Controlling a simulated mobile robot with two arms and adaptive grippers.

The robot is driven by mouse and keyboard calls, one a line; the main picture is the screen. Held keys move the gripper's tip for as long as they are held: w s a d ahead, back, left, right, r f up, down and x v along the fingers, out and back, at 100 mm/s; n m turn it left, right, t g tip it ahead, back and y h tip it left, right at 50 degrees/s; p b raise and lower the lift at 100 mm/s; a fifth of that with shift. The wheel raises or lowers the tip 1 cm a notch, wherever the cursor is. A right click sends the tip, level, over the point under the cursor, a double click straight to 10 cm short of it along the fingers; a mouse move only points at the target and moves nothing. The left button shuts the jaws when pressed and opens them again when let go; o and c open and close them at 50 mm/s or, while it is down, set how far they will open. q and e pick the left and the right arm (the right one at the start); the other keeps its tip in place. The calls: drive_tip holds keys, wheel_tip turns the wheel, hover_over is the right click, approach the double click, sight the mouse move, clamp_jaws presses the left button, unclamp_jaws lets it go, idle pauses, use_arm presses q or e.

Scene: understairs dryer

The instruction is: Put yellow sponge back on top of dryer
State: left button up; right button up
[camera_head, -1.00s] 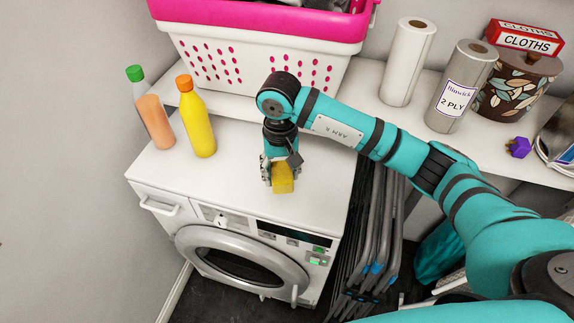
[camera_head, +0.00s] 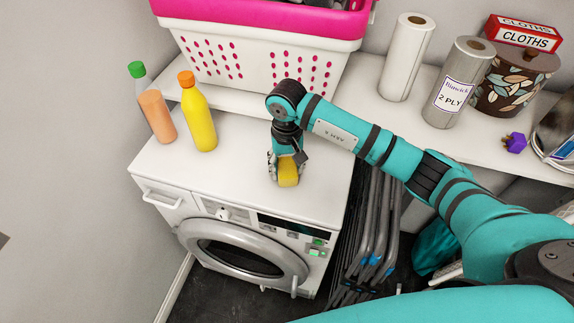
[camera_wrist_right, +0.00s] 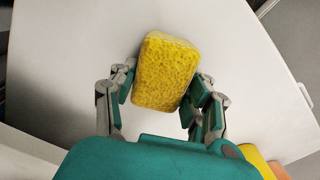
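The yellow sponge (camera_head: 289,172) is between the fingers of my right gripper (camera_head: 286,166), over the front part of the dryer's white top (camera_head: 230,170). In the right wrist view the sponge (camera_wrist_right: 165,72) sits slightly tilted between the two finger pads of the gripper (camera_wrist_right: 160,95), which look closed against its sides. The white dryer top (camera_wrist_right: 75,45) lies behind it. The sponge is low over the surface; I cannot tell whether it touches. My left gripper is not in view.
An orange bottle (camera_head: 157,115) and a yellow bottle (camera_head: 198,120) stand at the left of the dryer top. A pink and white laundry basket (camera_head: 255,62) is behind. Paper rolls (camera_head: 408,55) stand on the right shelf. Dark folded frames (camera_head: 370,235) are beside the dryer. The top's middle is clear.

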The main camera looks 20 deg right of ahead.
sight(287, 163)
drive_tip(key=o, duration=0.4)
drive_tip(key=shift+r, duration=0.1)
drive_tip(key=shift+r+p, duration=0.25)
drive_tip(key=shift+p, duration=0.1)
wheel_tip(287, 163, up, 10)
drive_tip(key=b, duration=0.3)
drive_tip(key=shift+r, duration=0.85)
